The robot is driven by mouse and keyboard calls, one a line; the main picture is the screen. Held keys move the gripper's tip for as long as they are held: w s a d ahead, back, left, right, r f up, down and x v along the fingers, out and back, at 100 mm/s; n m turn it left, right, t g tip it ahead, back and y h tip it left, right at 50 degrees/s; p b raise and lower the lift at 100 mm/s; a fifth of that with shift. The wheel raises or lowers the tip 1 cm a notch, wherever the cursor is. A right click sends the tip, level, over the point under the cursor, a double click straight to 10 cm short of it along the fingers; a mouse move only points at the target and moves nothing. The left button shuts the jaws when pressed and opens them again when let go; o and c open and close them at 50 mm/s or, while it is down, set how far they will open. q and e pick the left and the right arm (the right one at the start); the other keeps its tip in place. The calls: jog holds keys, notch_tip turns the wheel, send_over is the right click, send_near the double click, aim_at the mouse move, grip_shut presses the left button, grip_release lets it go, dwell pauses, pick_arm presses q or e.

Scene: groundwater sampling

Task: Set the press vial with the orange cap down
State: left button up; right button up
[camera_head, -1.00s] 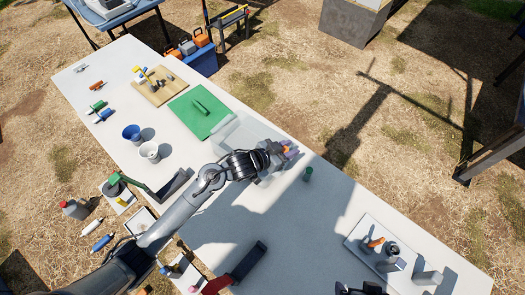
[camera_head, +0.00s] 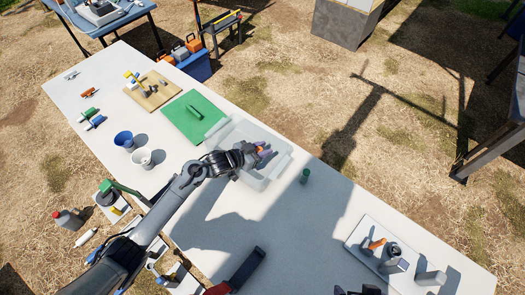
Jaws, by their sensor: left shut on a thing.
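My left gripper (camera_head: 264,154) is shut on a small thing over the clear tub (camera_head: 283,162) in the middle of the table. A bit of orange shows at its fingers, which fits the press vial with the orange cap (camera_head: 261,149). Most of the vial is hidden by the fingers, and I cannot tell if it touches the tub floor. A dark part at the bottom edge may be my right gripper (camera_head: 350,291); its jaws cannot be made out.
A green vial (camera_head: 304,176) stands right of the tub. A green mat (camera_head: 183,119) lies left of it. A white tray (camera_head: 355,242) with an orange item and grey pieces is at the right. Two cups (camera_head: 141,157) stand at the left. The table between vial and tray is clear.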

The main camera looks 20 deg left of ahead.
pick_arm(q)
jog(key=shift+f, duration=0.35)
jog(key=shift+f, duration=0.1)
jog(key=shift+f+b, duration=0.35)
jog(key=shift+f, duration=0.3)
jog(key=o, duration=1)
jog(key=shift+f, duration=0.2)
jog(key=shift+o, duration=0.2)
jog(key=shift+r+p, duration=0.3)
jog(key=shift+r, duration=0.2)
jog(key=shift+s+a+r, duration=0.15)
jog(key=shift+s+r, duration=0.1)
jog(key=p+v, duration=0.2)
jog(key=v, duration=0.9)
jog(key=shift+s+a+r, duration=0.15)
jog(key=shift+a+r, duration=0.05)
jog(key=shift+r, duration=0.1)
